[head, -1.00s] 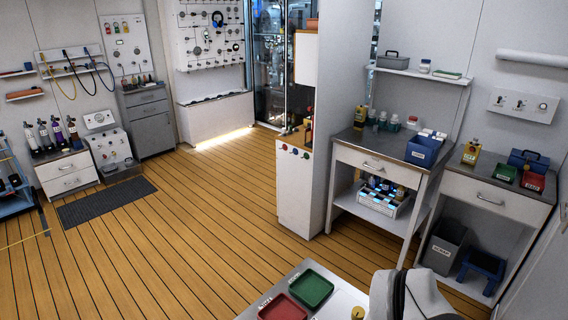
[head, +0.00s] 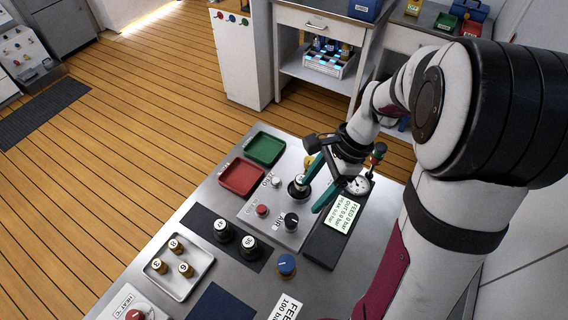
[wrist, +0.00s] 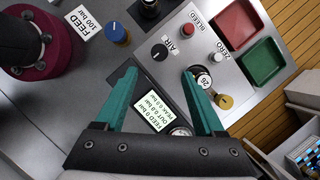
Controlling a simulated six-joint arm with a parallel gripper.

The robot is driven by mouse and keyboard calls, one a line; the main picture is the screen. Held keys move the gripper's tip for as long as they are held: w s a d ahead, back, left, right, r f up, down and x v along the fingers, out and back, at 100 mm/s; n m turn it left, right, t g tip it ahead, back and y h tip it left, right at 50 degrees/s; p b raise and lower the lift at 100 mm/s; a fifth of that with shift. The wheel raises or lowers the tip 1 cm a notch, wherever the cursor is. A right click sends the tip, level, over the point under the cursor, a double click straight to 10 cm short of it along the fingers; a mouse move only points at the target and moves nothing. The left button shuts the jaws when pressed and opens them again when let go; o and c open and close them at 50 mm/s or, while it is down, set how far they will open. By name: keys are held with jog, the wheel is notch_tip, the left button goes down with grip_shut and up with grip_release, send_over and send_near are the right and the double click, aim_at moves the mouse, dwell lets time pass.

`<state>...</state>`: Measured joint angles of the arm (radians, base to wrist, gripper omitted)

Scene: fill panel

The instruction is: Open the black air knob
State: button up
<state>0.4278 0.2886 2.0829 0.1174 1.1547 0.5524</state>
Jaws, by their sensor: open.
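The black air knob (head: 291,221) stands on the grey panel beside the AIR label, with a light pointer mark on top. In the wrist view the knob (wrist: 159,52) lies just beyond and between my fingertips, not enclosed by them. My gripper (head: 307,200) is open above the panel, its teal fingers apart and pointing down; it also shows in the wrist view (wrist: 159,74). One finger is close to a small cylinder marked 26 (wrist: 202,78); I cannot tell whether they touch. The display (head: 342,216) reads FEED 0 bar, OUT 0.0 bar and PEAK 0.0 bar.
Near the knob are a red bleed button (head: 262,210), a white zero button (head: 278,181) and a blue feed knob (head: 286,265). Red (head: 242,178) and green (head: 265,149) trays lie behind. Numbered cylinders stand on a dark mat and a pale tray (head: 178,267). A gauge (head: 357,185) stands right of my gripper.

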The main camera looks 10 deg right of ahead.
aim_at(292, 218)
jog(key=x, duration=1)
jog(key=shift+a+f, duration=0.2)
jog(key=shift+f, duration=0.05)
grip_shut()
